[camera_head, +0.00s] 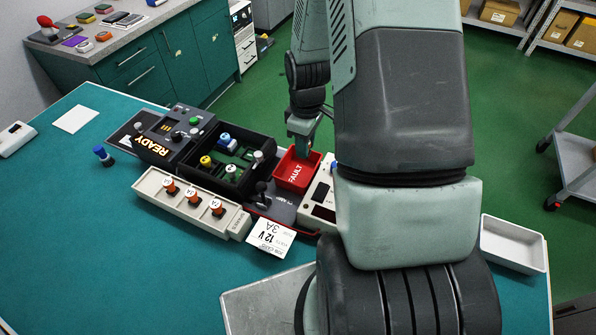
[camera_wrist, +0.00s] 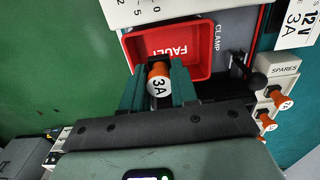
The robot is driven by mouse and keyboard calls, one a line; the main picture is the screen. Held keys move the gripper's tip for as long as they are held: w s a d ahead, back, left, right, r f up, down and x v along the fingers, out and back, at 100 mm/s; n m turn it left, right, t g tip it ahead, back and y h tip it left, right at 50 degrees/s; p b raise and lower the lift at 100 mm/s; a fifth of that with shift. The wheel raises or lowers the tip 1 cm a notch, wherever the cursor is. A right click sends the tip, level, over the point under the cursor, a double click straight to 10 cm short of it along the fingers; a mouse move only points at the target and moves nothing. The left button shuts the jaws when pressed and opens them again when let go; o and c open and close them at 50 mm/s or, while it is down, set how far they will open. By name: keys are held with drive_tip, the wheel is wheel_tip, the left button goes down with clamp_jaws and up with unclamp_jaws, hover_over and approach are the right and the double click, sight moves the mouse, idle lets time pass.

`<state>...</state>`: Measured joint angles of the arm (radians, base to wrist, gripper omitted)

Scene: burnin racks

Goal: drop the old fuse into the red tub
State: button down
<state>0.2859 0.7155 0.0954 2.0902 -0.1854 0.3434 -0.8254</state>
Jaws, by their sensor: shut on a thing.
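The red tub (camera_head: 293,178), marked FAULT, stands near the middle of the bench, and its red rim also shows in the wrist view (camera_wrist: 204,76). My gripper (camera_head: 303,143) is at the tub in the head view, pointing down. In the wrist view my gripper (camera_wrist: 158,66) is shut on an orange-capped fuse (camera_wrist: 158,84) with a white 3A label. The fuse is between the two green fingers, and in this view it overlaps the near side of the tub. Its lower end is hidden, and I cannot tell its height above the tub floor.
Left of the tub is an open black box (camera_head: 262,147) with coloured parts and a READY panel (camera_head: 168,138). A spares rack (camera_head: 150,188) holds orange fuses. A clamp lever (camera_wrist: 257,83) stands beside the tub. A blue piece (camera_head: 103,156) stands on the left bench.

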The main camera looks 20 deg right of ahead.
drive_tip(key=shift+f, duration=2.2)
drive_tip(key=c, duration=0.8)
unclamp_jaws()
drive_tip(key=shift+r, duration=0.1)
wheel_tip(320, 180, up, 11)
drive_tip(key=shift+f, duration=0.2)
